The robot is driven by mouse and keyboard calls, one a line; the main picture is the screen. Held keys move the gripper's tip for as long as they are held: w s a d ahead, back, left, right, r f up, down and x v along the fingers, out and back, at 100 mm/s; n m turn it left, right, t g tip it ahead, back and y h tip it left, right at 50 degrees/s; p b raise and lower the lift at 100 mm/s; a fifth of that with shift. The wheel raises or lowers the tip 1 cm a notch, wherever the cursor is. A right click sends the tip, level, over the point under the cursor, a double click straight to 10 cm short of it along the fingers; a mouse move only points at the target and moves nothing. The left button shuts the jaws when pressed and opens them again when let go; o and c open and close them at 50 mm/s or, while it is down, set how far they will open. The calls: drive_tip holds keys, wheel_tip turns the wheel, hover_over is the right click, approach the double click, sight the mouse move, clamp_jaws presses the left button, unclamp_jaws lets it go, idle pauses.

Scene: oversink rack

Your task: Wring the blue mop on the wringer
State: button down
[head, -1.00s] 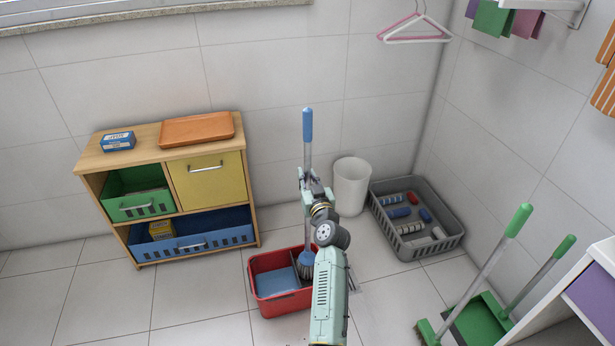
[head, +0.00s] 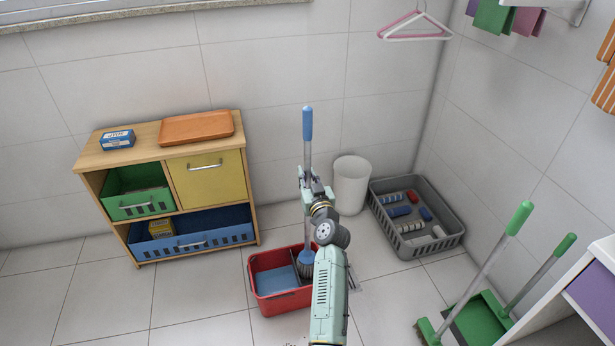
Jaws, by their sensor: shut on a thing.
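The blue mop (head: 307,125) stands upright, with a blue grip on top, a grey pole and a blue head piece low down. Its lower end is in the right part of the red bucket (head: 263,305), at the dark wringer section (head: 294,266). Bluish water shows in the bucket's left part. My gripper (head: 306,178) is shut on the mop's pole, around mid-height. My arm hides the bucket's right side and part of the mop head, so I cannot tell how far the strands sit in the wringer.
A wooden cabinet (head: 157,228) with bins stands to the left. A white bin (head: 351,187) and a grey crate (head: 451,241) of bottles stand behind right. A green broom and dustpan (head: 478,322) are at the lower right. Floor left of the bucket is clear.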

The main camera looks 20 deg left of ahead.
sight(309, 162)
drive_tip(key=shift+f+b, duration=0.6)
idle(0.9)
drive_tip(key=shift+r+p, duration=2.35)
drive_tip(key=shift+r, duration=1.4)
drive_tip(key=shift+f, duration=0.1)
wheel_tip(309, 162, down, 6)
drive_tip(key=b, duration=0.6)
drive_tip(key=shift+r, duration=0.25)
drive_tip(key=shift+f+b, duration=0.7)
drive_tip(key=shift+f, duration=0.2)
drive_tip(key=shift+r+p, duration=2.3)
drive_tip(key=shift+r, duration=1.4)
